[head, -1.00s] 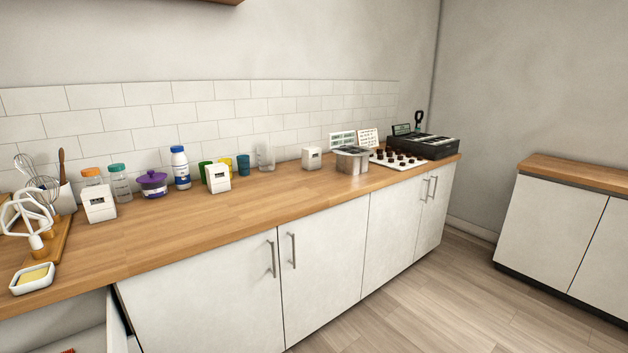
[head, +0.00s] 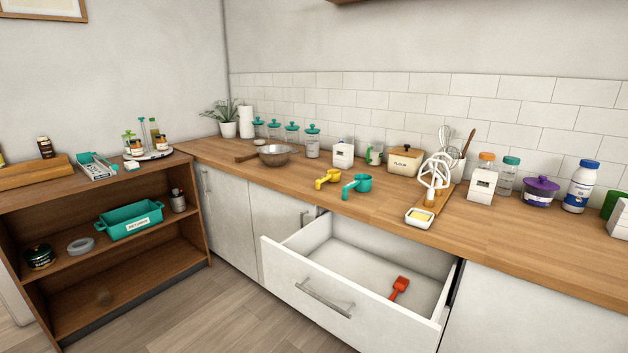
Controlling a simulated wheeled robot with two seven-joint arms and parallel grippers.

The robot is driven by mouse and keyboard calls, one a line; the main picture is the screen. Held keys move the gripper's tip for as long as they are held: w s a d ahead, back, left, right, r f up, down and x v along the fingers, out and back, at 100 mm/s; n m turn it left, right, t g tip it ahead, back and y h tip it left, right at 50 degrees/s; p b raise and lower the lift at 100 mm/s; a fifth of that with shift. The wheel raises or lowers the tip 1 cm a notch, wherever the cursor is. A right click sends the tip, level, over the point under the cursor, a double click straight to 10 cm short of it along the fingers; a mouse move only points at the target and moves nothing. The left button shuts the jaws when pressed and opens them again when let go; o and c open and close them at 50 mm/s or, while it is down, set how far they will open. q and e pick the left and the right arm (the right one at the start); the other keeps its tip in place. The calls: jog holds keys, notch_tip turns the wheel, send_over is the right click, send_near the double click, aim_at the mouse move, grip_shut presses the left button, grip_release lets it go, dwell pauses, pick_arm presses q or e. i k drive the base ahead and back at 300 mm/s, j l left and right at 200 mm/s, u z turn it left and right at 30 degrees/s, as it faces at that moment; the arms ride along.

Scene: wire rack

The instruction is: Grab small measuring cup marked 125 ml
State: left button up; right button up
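Three measuring cups with handles show in the head view. A yellow cup (head: 328,178) and a larger-looking teal cup (head: 361,184) lie close together on the wooden counter (head: 300,200), near its front edge. A red cup (head: 400,286) lies inside the open drawer (head: 360,273), toward its right side. No volume marking is readable on any of them, so I cannot tell which is marked 125 ml. Neither of my grippers is in view.
A metal bowl (head: 275,154) stands left of the cups. A butter dish (head: 419,217) and a whisk attachment stand to the right. The drawer juts out below the counter. A wooden shelf (head: 100,250) with a teal bin (head: 130,220) is at left. The floor in front is clear.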

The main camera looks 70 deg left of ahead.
aim_at(332, 175)
jog(key=u, duration=2.15)
jog(key=i+j+z, duration=0.15)
jog(key=z, duration=0.35)
jog(key=i+j+z, duration=0.1)
jog(key=z, duration=0.35)
jog(key=j+z, duration=0.35)
jog(key=z, duration=0.15)
jog(key=i+j+z, duration=0.1)
jog(key=j+z, duration=0.15)
jog(key=z, duration=0.2)
